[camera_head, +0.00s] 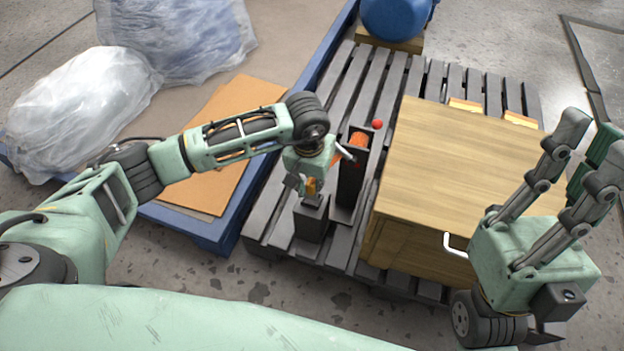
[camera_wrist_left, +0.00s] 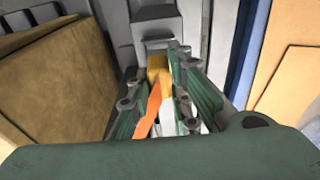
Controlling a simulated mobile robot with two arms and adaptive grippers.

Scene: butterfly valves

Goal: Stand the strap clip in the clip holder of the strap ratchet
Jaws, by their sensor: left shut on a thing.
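My left gripper (camera_head: 306,186) points down and is shut on the strap clip (camera_head: 311,186), a small yellow-orange piece. The strap ratchet (camera_head: 352,180) is a dark post with orange webbing and a red knob (camera_head: 377,124), just right of the holder. My right gripper (camera_head: 590,140) is raised, open and empty.
A wooden crate (camera_head: 470,150) with a white handle stands right of the ratchet on the dark slatted pallet (camera_head: 345,95). A blue-edged platform (camera_head: 215,235) with cardboard and wrapped bundles (camera_head: 85,105) is at the left. A blue drum (camera_head: 395,18) stands at the back.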

